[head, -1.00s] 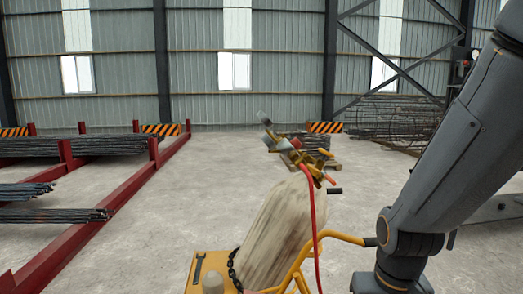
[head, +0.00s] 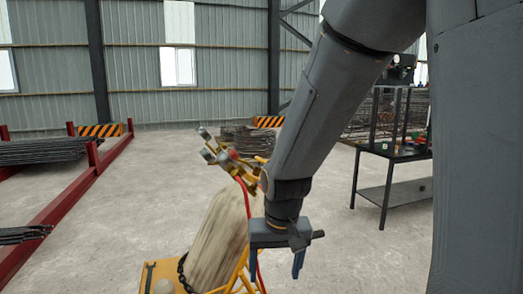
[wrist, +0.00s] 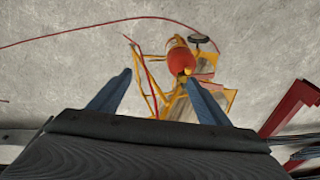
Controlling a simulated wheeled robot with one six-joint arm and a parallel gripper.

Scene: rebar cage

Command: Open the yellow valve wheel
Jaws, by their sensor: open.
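A gas cylinder (head: 212,235) stands on a yellow cart (head: 150,272), with brass regulators and gauges (head: 222,155) at its top. The yellow valve wheel cannot be told clearly in the head view, where my arm is close beside the fittings. The wrist view shows the cart (wrist: 160,105) with a red rounded cylinder (wrist: 180,58) and a small yellow part at its near end; I cannot tell whether that part is the wheel. My gripper (head: 276,266) points down to the right of the cylinder in the head view. Its fingers (wrist: 157,78) are apart and empty.
A red hose (head: 246,205) hangs by the cylinder. A dark metal table (head: 390,155) with items stands at right. Red racks (head: 85,185) with rebar are at left. Striped barriers (head: 100,130) stand near the back wall. Concrete floor is free between them.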

